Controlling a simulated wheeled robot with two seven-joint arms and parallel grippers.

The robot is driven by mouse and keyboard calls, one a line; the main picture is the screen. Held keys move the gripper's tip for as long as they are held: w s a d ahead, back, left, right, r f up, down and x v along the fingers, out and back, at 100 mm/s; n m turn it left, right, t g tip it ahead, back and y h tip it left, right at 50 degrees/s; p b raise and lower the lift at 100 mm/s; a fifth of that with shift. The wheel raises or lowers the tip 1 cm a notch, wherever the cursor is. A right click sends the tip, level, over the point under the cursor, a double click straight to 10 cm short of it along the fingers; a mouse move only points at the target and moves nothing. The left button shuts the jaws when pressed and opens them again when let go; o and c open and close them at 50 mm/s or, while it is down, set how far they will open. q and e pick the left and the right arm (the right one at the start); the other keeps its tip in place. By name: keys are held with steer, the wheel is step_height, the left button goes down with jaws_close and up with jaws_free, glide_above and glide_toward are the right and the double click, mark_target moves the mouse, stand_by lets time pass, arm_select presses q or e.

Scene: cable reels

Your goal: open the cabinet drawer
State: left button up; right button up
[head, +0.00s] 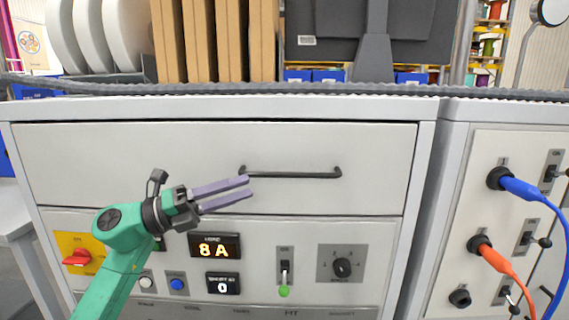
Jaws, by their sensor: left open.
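The cabinet drawer (110,158) is a wide light-grey front below the cabinet top, and it looks shut, flush with the frame. Its dark bar handle (300,175) runs level, right of the drawer's middle. My left gripper (250,188) is open, with two purple fingers pointing right. In the picture its fingertips lie just by the left end of the handle, the upper one slightly below the handle's left post. I cannot tell whether they touch it. Nothing shows between the fingers. My right gripper is not in view.
Below the drawer is a control panel with a red switch (77,258), lit displays (215,246), a green-tipped lever (284,290) and a black knob (342,268). At right, blue (521,188) and orange (496,259) plugs with cables stick out. Folders and a monitor stand on top.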

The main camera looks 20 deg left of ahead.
mark_target(286, 176)
arm_select(q)
steer(key=p+x, duration=0.1)
steer(key=x, duration=0.2)
steer(key=p+x, duration=0.1)
steer(key=x, duration=0.2)
steer(key=w+p+x, duration=0.1)
steer(key=x, duration=0.2)
steer(key=shift+a+f+p, duration=0.15)
steer(key=shift+a+p, duration=0.1)
steer(key=shift+p, duration=0.05)
steer(key=shift+w+d, duration=0.15)
steer(key=shift+d, duration=0.35)
steer(key=shift+f, duration=0.1)
jaws_close()
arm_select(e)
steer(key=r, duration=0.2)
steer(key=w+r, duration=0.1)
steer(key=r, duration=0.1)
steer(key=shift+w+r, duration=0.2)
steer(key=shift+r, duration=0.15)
